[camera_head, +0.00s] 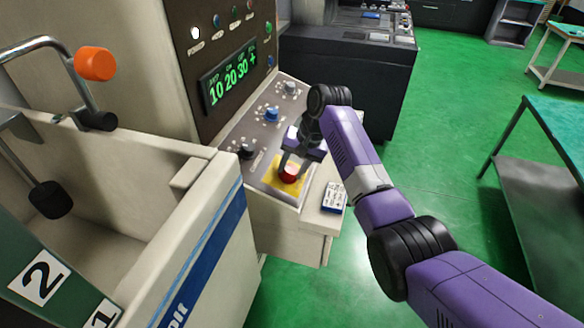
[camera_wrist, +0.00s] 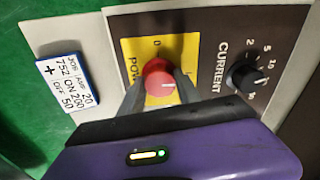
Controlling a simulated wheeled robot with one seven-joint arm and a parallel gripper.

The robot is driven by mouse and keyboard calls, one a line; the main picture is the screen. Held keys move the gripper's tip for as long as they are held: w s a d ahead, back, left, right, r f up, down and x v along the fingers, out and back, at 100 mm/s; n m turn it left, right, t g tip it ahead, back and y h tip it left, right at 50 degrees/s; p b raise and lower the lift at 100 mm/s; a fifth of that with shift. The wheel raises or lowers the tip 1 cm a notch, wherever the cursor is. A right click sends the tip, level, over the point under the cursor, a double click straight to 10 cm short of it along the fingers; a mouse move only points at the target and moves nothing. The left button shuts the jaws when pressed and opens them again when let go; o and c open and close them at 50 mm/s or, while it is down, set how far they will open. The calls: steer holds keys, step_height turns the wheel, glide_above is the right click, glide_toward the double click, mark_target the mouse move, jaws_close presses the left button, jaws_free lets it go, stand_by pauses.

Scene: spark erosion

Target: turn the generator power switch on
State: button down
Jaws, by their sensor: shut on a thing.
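The generator power switch is a red round knob (camera_wrist: 157,80) on a yellow plate (camera_wrist: 140,48) marked POWER. In the wrist view, a 0 stands above the knob and a small mark stands at its upper right. A short white line shows on the knob's right part; I cannot tell which mark it points to. My gripper (camera_wrist: 159,90) is shut on the knob, one finger on each side. In the head view, my gripper (camera_head: 292,167) reaches down to the same knob (camera_head: 290,174) at the panel's near end.
A black CURRENT knob (camera_wrist: 245,77) sits right of the switch. A small card with numbers (camera_head: 334,197) lies on the panel's pale edge. The generator display (camera_head: 228,80) is lit green.

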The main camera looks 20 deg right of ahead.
steer(key=shift+d, duration=0.1)
steer(key=c, duration=0.9)
jaws_free()
steer(key=shift+o, duration=0.2)
steer(key=shift+r, duration=0.1)
steer(key=b+v, duration=0.1)
steer(key=v, duration=0.6)
steer(key=shift+r+b, duration=0.35)
